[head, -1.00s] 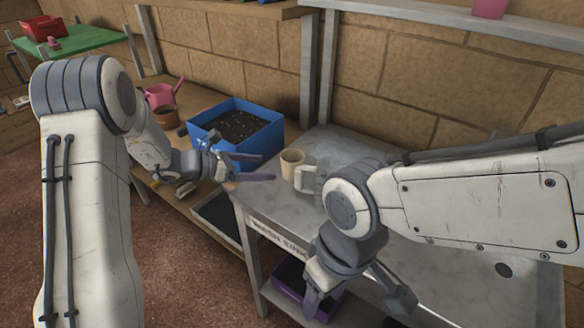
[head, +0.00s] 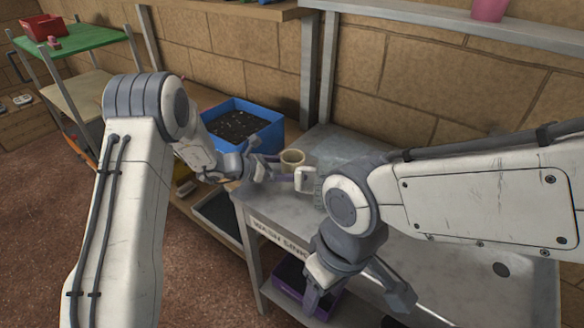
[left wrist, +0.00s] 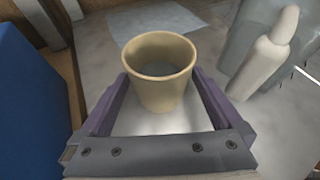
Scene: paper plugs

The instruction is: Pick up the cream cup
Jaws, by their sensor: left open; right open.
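The cream cup (head: 292,157) stands upright on the metal wash sink top (head: 345,145). In the left wrist view the cup (left wrist: 160,85) shows its open, empty-looking mouth and sits between the two purple fingers. My left gripper (head: 278,169) is open at the cup, with a finger on either side; I cannot tell whether they touch it. My right gripper (head: 358,295) is open and empty, low at the front of the sink, far from the cup.
A white bottle-like thing (head: 305,180) stands close beside the cup, and shows to its right in the left wrist view (left wrist: 262,65). A blue box of soil (head: 268,132) is at the left. A purple bin (head: 300,288) sits on the shelf below.

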